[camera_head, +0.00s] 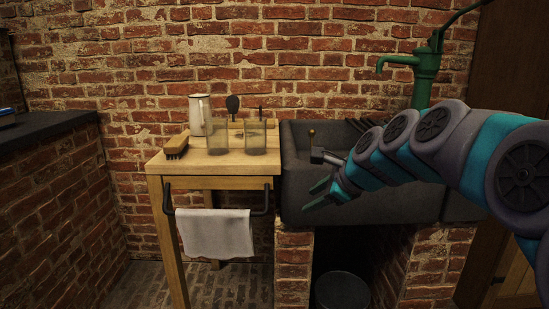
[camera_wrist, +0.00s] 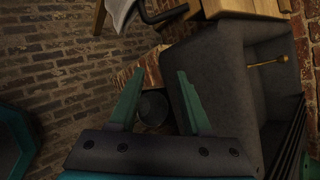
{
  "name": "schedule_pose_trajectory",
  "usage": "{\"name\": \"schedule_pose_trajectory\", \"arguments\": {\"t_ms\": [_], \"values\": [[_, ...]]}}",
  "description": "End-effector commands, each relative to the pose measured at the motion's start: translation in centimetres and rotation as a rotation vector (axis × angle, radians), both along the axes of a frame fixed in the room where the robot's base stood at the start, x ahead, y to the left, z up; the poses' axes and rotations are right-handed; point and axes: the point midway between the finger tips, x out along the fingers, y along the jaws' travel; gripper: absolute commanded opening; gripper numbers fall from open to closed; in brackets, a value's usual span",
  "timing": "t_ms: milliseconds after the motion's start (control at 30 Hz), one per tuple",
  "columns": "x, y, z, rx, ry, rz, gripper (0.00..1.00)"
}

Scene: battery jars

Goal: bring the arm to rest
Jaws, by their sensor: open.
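My gripper (camera_head: 318,196) is open and empty in the head view, in front of the dark stone sink (camera_head: 300,150). My arm reaches in from the right side with its fingers pointing left and a little down. In the wrist view my gripper (camera_wrist: 158,100) shows two teal fingers spread apart with nothing between them. The sink (camera_wrist: 215,75) lies close to the right finger in that view; I cannot tell whether they touch.
A wooden table (camera_head: 228,172) left of the sink holds two glass jars (camera_head: 218,141) (camera_head: 255,138), a white jug (camera_head: 199,115) and a brush (camera_head: 177,147). A towel (camera_head: 215,234) hangs from its rail. A green pump (camera_head: 424,70) stands behind. A bucket (camera_head: 342,291) stands below.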

Motion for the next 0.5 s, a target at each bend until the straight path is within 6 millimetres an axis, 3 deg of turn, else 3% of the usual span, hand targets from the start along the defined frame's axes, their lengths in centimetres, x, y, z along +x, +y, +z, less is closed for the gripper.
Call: {"name": "schedule_pose_trajectory", "arguments": {"t_ms": [100, 233, 500], "values": [[-6.0, 1.2, -4.9, -0.229, 0.017, 0.255, 0.48], [-13.2, 1.2, -10.3, -0.464, 0.043, 0.583, 0.48], [-28.3, -2.3, -19.2, -0.769, 0.119, 1.288, 0.48]]}}
